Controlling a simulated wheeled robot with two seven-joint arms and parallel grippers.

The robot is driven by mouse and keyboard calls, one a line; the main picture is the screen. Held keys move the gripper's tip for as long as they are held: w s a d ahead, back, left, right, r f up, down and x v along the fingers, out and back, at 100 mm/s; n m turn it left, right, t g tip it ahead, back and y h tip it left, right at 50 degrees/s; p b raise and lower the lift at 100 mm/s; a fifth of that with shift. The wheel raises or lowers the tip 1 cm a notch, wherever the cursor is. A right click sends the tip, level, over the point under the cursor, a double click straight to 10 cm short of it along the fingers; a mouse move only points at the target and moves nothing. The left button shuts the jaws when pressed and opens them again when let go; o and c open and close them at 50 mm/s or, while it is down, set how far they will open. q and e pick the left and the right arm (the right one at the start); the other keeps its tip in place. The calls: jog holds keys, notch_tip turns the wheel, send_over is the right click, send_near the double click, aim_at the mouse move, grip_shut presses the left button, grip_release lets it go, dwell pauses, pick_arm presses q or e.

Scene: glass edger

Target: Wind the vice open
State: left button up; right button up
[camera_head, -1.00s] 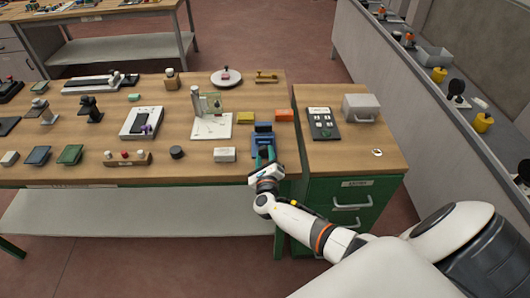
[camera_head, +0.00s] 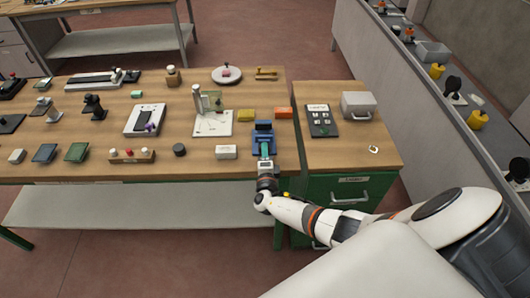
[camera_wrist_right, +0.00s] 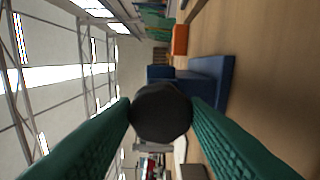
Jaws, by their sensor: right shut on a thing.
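The blue vice (camera_head: 262,136) stands near the front right edge of the long wooden bench; its blue base also shows in the right wrist view (camera_wrist_right: 212,82). My right gripper (camera_head: 265,157) reaches it from the front, its green fingers pointing at the vice. In the right wrist view, the fingers (camera_wrist_right: 160,115) are closed on both sides of a dark, many-sided knob (camera_wrist_right: 160,113) in front of the vice. The knob hides much of the vice there, so the jaw gap cannot be made out. My left gripper is not in view.
A white block (camera_head: 226,152) lies left of the vice. Yellow (camera_head: 246,115) and orange (camera_head: 284,112) blocks lie behind it. A green cabinet with a wooden top (camera_head: 345,155) stands close on the right, carrying a dark panel (camera_head: 321,121) and a grey box (camera_head: 358,104).

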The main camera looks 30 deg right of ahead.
jog(key=shift+w+d+r+n, duration=0.15)
jog(key=shift+r+n, duration=0.1)
jog(key=shift+n, duration=0.65)
jog(key=o, duration=0.7)
jog(key=shift+o, duration=1.4)
jog(key=shift+f, duration=0.2)
jog(key=shift+s+a+f, duration=0.1)
jog(key=shift+s+a, duration=0.3)
jog(key=shift+s, duration=0.1)
jog(key=v, duration=1.1)
jog(key=shift+b, duration=0.4)
jog(key=shift+d, duration=0.1)
